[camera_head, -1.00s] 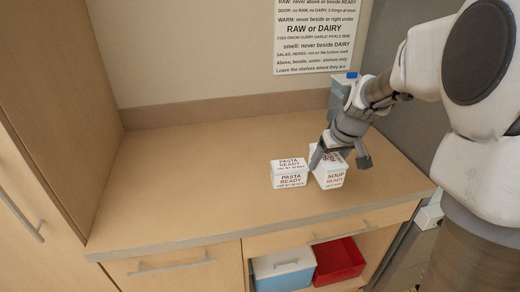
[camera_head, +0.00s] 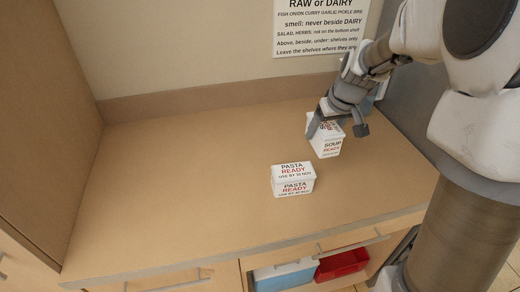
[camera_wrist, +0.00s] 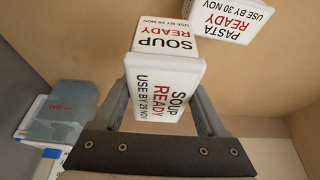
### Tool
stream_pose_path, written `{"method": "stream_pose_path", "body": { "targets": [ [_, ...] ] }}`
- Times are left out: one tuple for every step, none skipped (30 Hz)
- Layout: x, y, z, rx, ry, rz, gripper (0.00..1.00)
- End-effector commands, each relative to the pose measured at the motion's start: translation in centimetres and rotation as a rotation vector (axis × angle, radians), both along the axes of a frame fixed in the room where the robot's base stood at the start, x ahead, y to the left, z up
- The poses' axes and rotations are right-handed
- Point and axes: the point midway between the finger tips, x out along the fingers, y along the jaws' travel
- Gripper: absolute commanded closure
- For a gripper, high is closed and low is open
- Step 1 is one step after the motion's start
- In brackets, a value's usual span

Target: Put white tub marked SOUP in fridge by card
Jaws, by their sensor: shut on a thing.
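The white tub marked SOUP READY (camera_head: 327,146) is between the fingers of my gripper (camera_head: 337,124), which is shut on it. In the head view it is held near the back right of the counter, and it looks slightly tilted. No fridge interior shows.
A white tub marked PASTA READY (camera_head: 293,180) stands on the counter (camera_head: 180,190), in front and left of the SOUP tub. The counter's left side is clear.

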Motion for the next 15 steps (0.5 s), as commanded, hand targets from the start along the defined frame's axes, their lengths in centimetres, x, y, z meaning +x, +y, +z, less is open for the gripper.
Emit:
{"method": "stream_pose_path", "body": {
  "targets": [
    [0.2,0.2,-0.1,0.000,-0.001,0.001,1.00],
    [0.3,0.5,-0.3,0.001,0.000,0.001,1.00],
    [0.5,0.9,-0.6,0.001,0.001,0.003,1.00],
    [0.8,1.3,-0.8,0.001,0.002,0.005,1.00],
    [1.1,1.8,-1.2,0.001,0.002,0.005,1.00],
    [1.5,2.6,-1.7,0.000,0.003,0.007,1.00],
    [1.9,3.2,-2.1,0.000,0.003,0.008,1.00],
    [2.3,3.8,-2.6,0.000,0.002,0.007,1.00],
    [2.8,4.5,-3.1,-0.001,0.003,0.008,1.00],
    [3.2,5.1,-3.6,-0.001,0.003,0.008,1.00],
    [3.6,5.7,-4.0,-0.001,0.002,0.006,1.00],
    [4.0,6.5,-4.5,0.000,0.002,0.007,1.00],
    [4.4,7.0,-4.9,0.000,0.003,0.006,1.00],
    [4.7,7.5,-5.3,0.000,0.002,0.007,1.00],
    [5.1,8.1,-5.7,0.000,0.002,0.005,1.00]
  ]
}}
